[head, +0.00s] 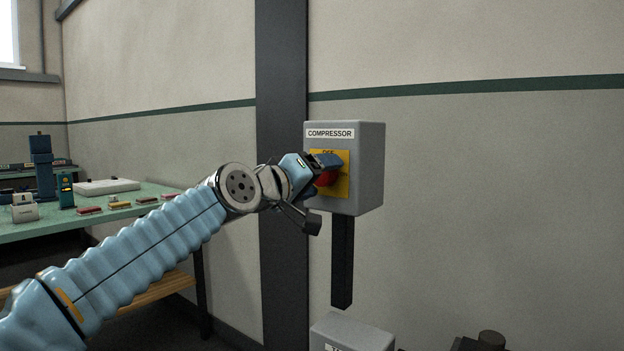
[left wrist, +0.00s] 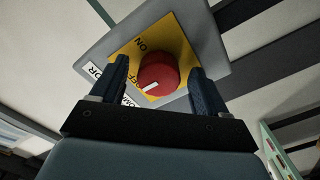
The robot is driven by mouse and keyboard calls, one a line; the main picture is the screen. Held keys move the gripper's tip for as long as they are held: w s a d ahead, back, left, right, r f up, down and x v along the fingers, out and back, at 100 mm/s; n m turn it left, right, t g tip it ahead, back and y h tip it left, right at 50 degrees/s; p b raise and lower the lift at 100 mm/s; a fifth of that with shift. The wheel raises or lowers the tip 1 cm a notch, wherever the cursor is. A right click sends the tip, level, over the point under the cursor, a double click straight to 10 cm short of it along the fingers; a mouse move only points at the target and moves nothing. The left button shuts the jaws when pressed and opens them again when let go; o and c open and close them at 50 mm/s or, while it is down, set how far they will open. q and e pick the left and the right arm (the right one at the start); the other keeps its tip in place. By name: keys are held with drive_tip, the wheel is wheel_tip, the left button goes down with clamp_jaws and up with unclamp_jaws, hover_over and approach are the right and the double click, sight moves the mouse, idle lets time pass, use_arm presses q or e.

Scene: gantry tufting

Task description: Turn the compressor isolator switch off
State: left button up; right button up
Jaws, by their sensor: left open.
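The compressor isolator is a grey wall box (head: 368,165) with a COMPRESSOR label and a yellow plate (head: 343,187). Its red rotary knob (head: 326,180) is partly hidden by my left gripper (head: 322,166) in the head view. In the left wrist view, the red knob (left wrist: 157,72) sits between the two fingers of my open left gripper (left wrist: 159,70). I cannot tell whether either finger touches it. The knob's white mark is at its lower edge in that view, with OFF lettering to its left and ON above. My right gripper is not in view.
A dark post (head: 281,80) runs up the wall left of the box. A dark conduit (head: 342,262) drops below it to another grey box (head: 350,333). A green-topped bench (head: 60,224) with small items stands at left. The wall to the right is clear.

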use_arm(q)
drive_tip(key=b+v, duration=0.3)
drive_tip(key=v, duration=1)
drive_tip(key=shift+s+a+b, duration=0.25)
drive_tip(key=shift+s+b, duration=0.1)
